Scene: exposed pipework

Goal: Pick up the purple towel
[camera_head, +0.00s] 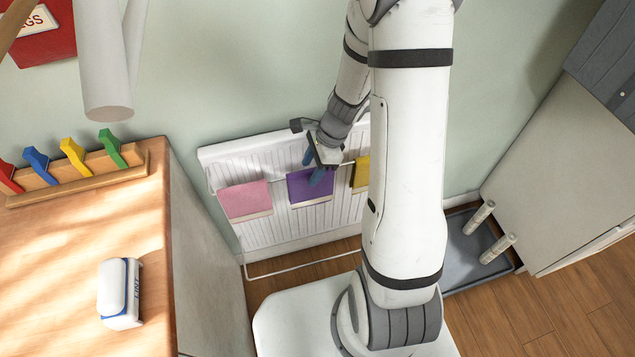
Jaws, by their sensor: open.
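The purple towel (299,190) hangs over the rail of a white radiator rack (222,178) against the wall. A pink towel (245,199) hangs to its left and a yellow towel (361,174) to its right, the yellow one partly hidden behind my arm. My gripper (316,172) is at the purple towel, its blue fingertips overlapping the towel's upper right part in this view. The gripper is open. I cannot tell whether the fingers touch the cloth or stand on both sides of it.
A wooden counter (80,235) on the left carries a white and blue lint device (120,293) and a wooden rack with coloured clips (72,155). A grey tray (468,250) with two pale upright posts lies at right. A pale cabinet (565,165) stands beyond it.

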